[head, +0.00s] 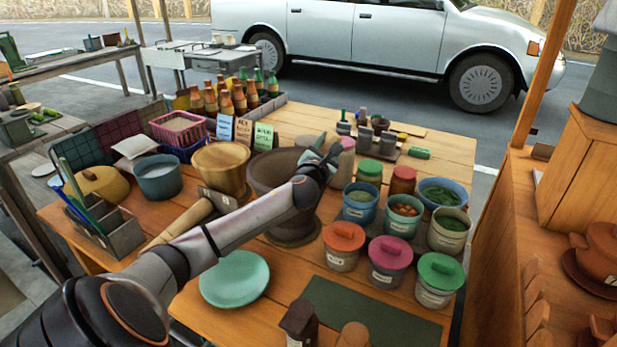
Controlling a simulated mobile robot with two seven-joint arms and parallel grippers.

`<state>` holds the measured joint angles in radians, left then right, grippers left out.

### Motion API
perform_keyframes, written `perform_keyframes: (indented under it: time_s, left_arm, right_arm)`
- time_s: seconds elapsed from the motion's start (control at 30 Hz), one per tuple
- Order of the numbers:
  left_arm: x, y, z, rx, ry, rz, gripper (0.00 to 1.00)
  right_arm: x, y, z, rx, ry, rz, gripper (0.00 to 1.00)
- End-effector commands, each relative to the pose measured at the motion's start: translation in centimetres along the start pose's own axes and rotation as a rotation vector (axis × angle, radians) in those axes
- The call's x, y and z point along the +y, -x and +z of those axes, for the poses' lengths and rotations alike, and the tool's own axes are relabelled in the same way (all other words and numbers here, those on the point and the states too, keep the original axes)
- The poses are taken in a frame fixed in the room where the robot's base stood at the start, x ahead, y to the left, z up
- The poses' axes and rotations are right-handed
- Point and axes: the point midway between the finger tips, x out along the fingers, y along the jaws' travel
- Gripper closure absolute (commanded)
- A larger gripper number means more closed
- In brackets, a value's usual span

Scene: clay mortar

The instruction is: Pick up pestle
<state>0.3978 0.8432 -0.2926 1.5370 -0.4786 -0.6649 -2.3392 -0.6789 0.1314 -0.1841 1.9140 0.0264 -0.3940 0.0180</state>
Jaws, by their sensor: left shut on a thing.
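The dark brown clay mortar (265,175) stands near the middle of the wooden table. My left arm reaches across its front from the lower left. My left gripper (328,160) is at the mortar's right rim, shut on a slim thing that I take to be the pestle. The pestle is mostly hidden by the gripper and wrist, and its lower end cannot be made out. A light wooden stick-like tool (186,221) lies left of the mortar, partly behind my arm. My right gripper is not in view.
A wooden bowl (222,165) stands close left of the mortar. Several lidded tubs, such as the pink-lidded one (390,262), crowd the right. A turquoise plate (235,279) lies in front. A dark green mat (375,318) is mostly bare.

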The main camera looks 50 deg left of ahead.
Motion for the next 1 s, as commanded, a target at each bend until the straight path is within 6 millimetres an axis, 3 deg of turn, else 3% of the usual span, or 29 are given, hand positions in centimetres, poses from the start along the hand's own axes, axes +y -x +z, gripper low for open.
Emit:
perform_keyframes:
  time_s: [0.2,0.77,1.0]
  left_arm:
    - [0.0,0.0,0.0,0.000,0.000,0.000,1.00]
    - [0.1,0.0,0.1,-0.002,-0.001,0.002,1.00]
    - [1.7,0.0,2.9,-0.007,-0.002,0.005,1.00]
  right_arm:
    - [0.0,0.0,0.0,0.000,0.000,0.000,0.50]
    - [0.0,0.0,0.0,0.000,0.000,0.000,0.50]
    - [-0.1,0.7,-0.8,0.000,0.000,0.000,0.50]
